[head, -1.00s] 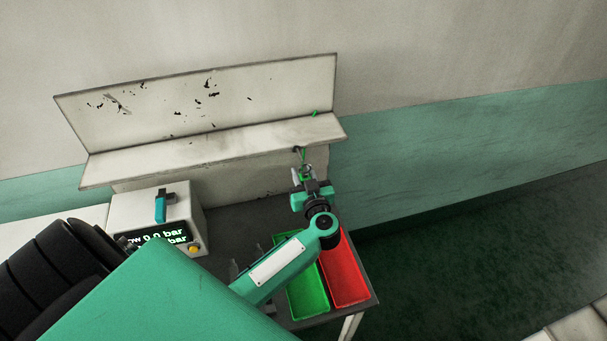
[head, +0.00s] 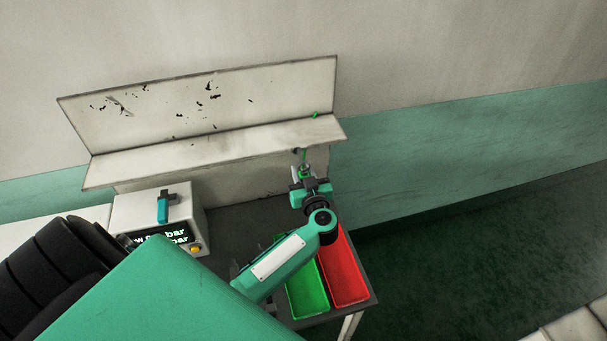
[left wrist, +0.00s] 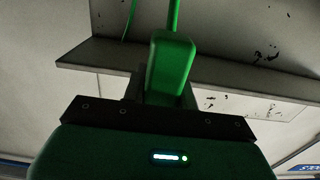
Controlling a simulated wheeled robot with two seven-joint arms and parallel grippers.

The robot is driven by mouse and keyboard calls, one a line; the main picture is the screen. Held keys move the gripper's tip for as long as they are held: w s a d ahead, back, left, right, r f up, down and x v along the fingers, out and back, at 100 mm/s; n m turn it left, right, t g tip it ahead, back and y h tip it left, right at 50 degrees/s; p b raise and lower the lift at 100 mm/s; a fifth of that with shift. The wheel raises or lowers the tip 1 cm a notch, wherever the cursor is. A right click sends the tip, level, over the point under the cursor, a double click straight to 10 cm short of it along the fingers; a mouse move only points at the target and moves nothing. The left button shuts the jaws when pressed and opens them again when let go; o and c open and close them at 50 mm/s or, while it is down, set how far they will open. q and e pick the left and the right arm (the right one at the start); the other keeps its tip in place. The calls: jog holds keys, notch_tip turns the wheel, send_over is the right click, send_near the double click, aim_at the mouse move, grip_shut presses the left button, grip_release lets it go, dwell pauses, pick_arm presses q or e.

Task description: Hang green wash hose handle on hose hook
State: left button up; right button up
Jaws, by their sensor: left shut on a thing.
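My left gripper (head: 302,176) is at the right end of the shelf, just in front of and below its front edge. It is shut on the green wash hose handle (left wrist: 172,66), which stands up from the jaws in the left wrist view. A thin green hose (left wrist: 174,14) runs up from the handle; in the head view the hose (head: 304,156) shows only as a short line above the gripper. A small dark piece (head: 296,150) at the shelf edge beside the hose may be the hose hook, but I cannot tell. My right gripper is not in view.
The white shelf (head: 200,153) with a scuffed back panel runs along the wall. A pressure box (head: 158,212) with a display stands at left on the dark table. A green tray (head: 306,290) and a red tray (head: 342,272) lie under my left arm.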

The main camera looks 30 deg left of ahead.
pick_arm(q)
jog(key=shift+w+a, duration=0.45)
jog(key=shift+a, duration=0.15)
dwell(0.7)
jog(key=shift+w+a, duration=0.15)
jog(key=shift+w+a, duration=0.5)
jog(key=shift+a, duration=0.05)
jog(key=shift+f, duration=0.1)
jog(key=shift+f, duration=0.5)
dwell(0.5)
